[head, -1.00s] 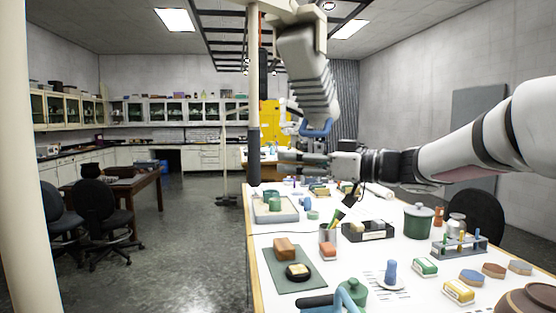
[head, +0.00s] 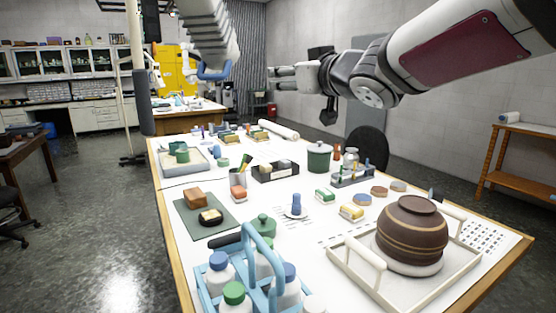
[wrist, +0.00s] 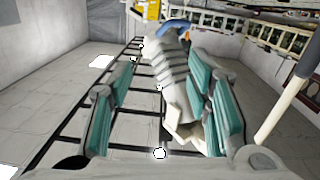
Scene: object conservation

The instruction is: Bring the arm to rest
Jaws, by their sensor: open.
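My gripper (head: 283,78) is in the head view, raised well above the far part of the white table (head: 330,222) and pointing left. Its fingers are apart with nothing between them. My arm reaches in from the upper right. In the wrist view my gripper (wrist: 160,105) shows teal finger pads at left and right, spread wide. Between and beyond them are the ceiling, its black frame and a ribbed grey duct arm (wrist: 178,85), seen upside down. The gripper touches no table object.
A brown pot (head: 412,230) stands in a white handled tray (head: 365,285) at the near right. A blue bottle carrier (head: 262,245) is at the front. A green pot (head: 319,157) and a tube rack (head: 352,178) stand farther back. The ribbed duct (head: 205,30) hangs left of my gripper.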

